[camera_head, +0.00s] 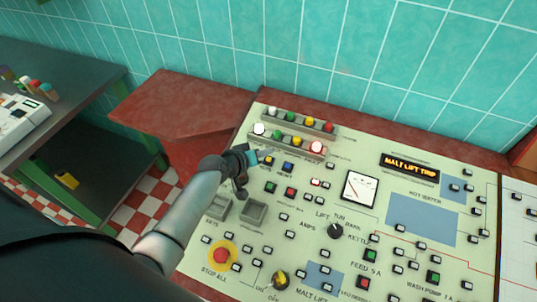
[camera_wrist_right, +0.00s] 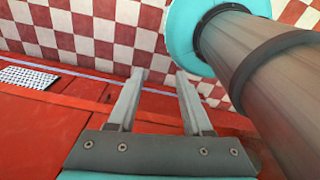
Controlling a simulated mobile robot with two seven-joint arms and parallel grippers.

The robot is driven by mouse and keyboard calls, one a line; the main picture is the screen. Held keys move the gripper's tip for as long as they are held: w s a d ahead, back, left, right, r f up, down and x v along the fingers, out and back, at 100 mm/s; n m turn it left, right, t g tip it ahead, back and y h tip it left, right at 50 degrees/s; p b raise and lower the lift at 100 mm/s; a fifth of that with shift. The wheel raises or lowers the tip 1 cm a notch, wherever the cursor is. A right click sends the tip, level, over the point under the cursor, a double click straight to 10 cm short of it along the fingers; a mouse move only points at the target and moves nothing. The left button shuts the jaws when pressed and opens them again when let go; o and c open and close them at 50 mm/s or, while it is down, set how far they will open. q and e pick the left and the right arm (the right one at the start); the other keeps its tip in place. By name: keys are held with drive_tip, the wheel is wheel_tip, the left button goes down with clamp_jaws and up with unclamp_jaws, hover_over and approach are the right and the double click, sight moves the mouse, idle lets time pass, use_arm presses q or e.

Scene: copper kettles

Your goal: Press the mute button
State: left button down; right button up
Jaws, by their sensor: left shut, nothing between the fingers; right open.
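The pale control panel (camera_head: 300,215) carries many small buttons. My left gripper (camera_head: 262,157) is shut and empty over the panel's upper left, close to a small button (camera_head: 269,161) that it partly hides. A blue button (camera_head: 288,167) sits just to the right. The small labels under these two are too blurred to read, so I cannot tell for sure which is the mute button. I cannot tell whether the fingertips touch the panel. My right gripper (camera_wrist_right: 160,73) is open and empty in the right wrist view, over a red surface and checkered floor.
Two rows of coloured lamps (camera_head: 290,130) stand above the buttons. A red stop knob (camera_head: 221,256) with a yellow collar is at lower left. A dial gauge (camera_head: 358,189) and a lit display reading "MALT LIFT TRIP" (camera_head: 409,168) are to the right. A teal tiled wall is behind.

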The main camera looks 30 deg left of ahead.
wheel_tip(320, 180, up, 2)
drive_tip(key=shift+r+p, duration=0.25)
drive_tip(key=shift+p, duration=0.65)
